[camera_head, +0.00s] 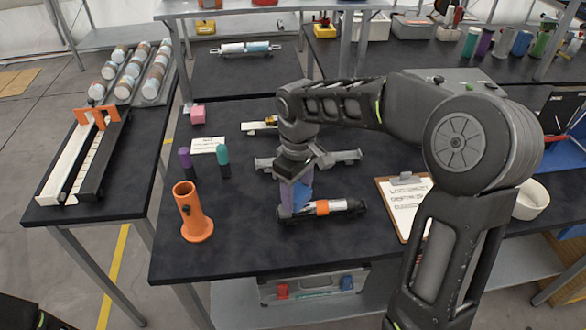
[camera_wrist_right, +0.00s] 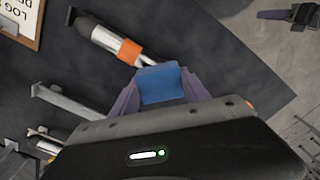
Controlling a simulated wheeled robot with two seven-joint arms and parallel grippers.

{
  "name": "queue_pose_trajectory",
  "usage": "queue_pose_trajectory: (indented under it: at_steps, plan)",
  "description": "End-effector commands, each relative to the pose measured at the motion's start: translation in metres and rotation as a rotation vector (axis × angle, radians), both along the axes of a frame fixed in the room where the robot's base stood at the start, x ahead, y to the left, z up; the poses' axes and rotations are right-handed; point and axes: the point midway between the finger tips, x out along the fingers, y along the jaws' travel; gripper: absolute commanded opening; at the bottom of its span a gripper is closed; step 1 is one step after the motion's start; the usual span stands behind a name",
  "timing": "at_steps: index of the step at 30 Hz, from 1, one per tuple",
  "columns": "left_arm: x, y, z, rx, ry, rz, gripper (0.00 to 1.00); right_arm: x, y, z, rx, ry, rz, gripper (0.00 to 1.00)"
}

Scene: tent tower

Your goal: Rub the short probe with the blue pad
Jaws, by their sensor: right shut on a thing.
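My right gripper (camera_head: 296,200) points down over the front middle of the dark table. A probe (camera_head: 338,206) with a white body, orange band and black end lies just under and beside the pad. In the right wrist view the same probe (camera_wrist_right: 107,38) lies beyond the pad, its near end close to the pad's edge. I cannot tell whether they touch. The gripper hides part of the probe in the head view.
An orange stand (camera_head: 193,215) is to the left, with purple (camera_head: 186,158) and teal (camera_head: 222,158) capped bottles behind it. A grey holder (camera_head: 345,158) lies behind the gripper. A clipboard (camera_head: 402,205) and white bowl (camera_head: 530,200) are to the right.

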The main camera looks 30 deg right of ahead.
Motion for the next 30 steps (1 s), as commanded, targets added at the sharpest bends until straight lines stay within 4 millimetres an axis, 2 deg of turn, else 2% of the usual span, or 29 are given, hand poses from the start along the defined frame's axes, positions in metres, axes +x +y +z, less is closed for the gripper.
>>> queue_pose_trajectory:
  at_steps: [1, 18, 30]
  plan:
    - [-0.001, 0.0, 0.008, 0.001, 0.001, -0.001, 0.36, 0.001, 0.0, 0.012, -0.001, -0.004, -0.001, 0.21]
    - [-0.004, 0.003, 0.043, 0.011, 0.017, 0.003, 0.36, 0.004, 0.006, 0.062, -0.001, -0.004, -0.003, 0.21]
    - [-0.004, 0.004, 0.045, 0.012, 0.02, 0.003, 0.36, 0.004, 0.007, 0.066, -0.001, -0.003, -0.003, 0.21]
